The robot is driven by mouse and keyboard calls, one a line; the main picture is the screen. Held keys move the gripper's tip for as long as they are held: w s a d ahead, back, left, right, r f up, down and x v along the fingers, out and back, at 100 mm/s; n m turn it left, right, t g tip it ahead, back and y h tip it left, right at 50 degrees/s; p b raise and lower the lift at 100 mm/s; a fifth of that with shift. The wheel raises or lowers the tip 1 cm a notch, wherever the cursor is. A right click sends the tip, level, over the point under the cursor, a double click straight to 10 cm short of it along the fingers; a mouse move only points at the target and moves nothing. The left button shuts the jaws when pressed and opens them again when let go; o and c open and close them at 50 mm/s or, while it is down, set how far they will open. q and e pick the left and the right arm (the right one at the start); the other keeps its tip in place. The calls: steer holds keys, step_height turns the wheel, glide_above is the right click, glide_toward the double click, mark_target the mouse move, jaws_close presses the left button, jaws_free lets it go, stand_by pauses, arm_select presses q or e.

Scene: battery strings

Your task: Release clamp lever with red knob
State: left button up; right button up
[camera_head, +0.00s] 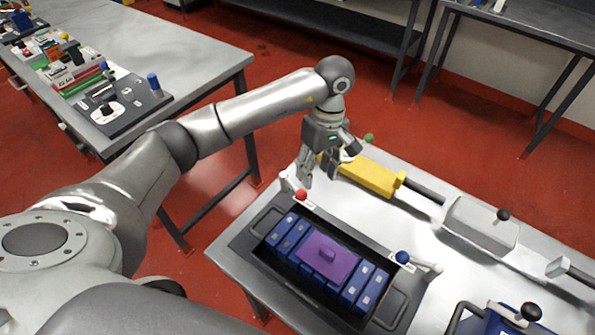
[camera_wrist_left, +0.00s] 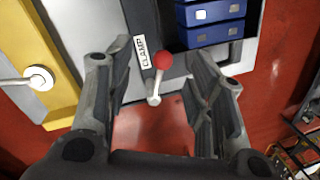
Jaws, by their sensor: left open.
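The clamp lever's red knob (camera_head: 301,195) stands at the back left corner of the battery tray (camera_head: 243,242) in the head view. In the left wrist view the red knob (camera_wrist_left: 163,61) tops a short pale lever (camera_wrist_left: 155,86), next to a label reading CLAMP (camera_wrist_left: 142,52). My left gripper (camera_head: 322,178) is open above and just behind the knob. In the wrist view its fingers (camera_wrist_left: 160,95) stand on either side of the lever, apart from it. My right gripper is not in view.
Blue battery blocks (camera_head: 368,290) and a purple piece (camera_head: 335,268) sit in the tray. A blue-knobbed lever (camera_head: 402,257) is at its right. A yellow block (camera_head: 368,176) lies behind the tray, close to my gripper. Another table (camera_head: 190,50) stands at left.

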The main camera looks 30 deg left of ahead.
mark_target(303, 191)
arm_select(q)
steer(key=shift+y, duration=0.5)
steer(key=x, duration=0.3)
steer(key=a+p+x, duration=0.1)
steer(key=x, duration=0.2)
steer(key=a+x, duration=0.1)
steer(key=x, duration=0.2)
steer(key=shift+w+f+p, duration=0.25)
steer(key=shift+p, duration=0.05)
steer(key=shift+c, duration=0.3)
jaws_close()
